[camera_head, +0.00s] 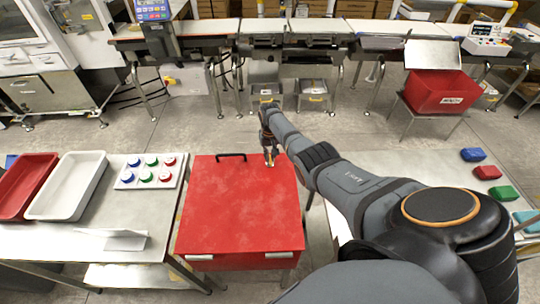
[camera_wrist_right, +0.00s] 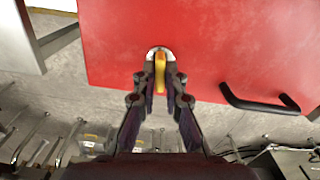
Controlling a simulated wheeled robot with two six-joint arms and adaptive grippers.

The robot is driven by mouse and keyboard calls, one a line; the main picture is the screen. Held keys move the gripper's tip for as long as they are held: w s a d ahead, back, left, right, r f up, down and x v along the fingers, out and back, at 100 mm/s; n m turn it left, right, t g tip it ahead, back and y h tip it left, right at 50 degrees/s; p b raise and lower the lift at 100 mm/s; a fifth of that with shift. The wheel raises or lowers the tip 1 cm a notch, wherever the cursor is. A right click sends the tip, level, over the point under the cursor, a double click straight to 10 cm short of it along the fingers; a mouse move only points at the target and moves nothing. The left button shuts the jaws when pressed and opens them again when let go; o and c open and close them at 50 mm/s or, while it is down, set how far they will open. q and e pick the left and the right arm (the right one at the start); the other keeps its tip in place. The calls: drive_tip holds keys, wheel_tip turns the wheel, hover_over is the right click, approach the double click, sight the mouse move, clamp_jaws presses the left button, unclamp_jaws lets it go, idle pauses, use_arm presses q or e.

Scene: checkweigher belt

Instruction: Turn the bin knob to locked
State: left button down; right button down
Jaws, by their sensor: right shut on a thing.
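The red bin (camera_head: 240,212) stands in the middle of the head view, its lid flat and shut, with a black handle (camera_head: 231,156) near its far edge. The knob (camera_wrist_right: 160,72) is a yellow bar on a pale round plate at the lid's edge in the right wrist view. My right gripper (camera_head: 270,158) reaches down to it at the lid's far right corner. In the right wrist view my right gripper (camera_wrist_right: 160,85) has its fingers closed on both sides of the yellow bar. I cannot tell the knob's setting. My left gripper is not in view.
A table on the left holds a red tray (camera_head: 22,188), a white tray (camera_head: 66,186) and a panel of coloured buttons (camera_head: 150,171). A right table holds several coloured blocks (camera_head: 487,172). A red bin (camera_head: 440,92) stands at the back right, near the conveyor (camera_head: 290,27). Open floor lies between.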

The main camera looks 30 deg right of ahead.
drive_tip(key=shift+m, duration=0.9)
drive_tip(key=c, duration=1.4)
unclamp_jaws()
wheel_tip(320, 180, up, 12)
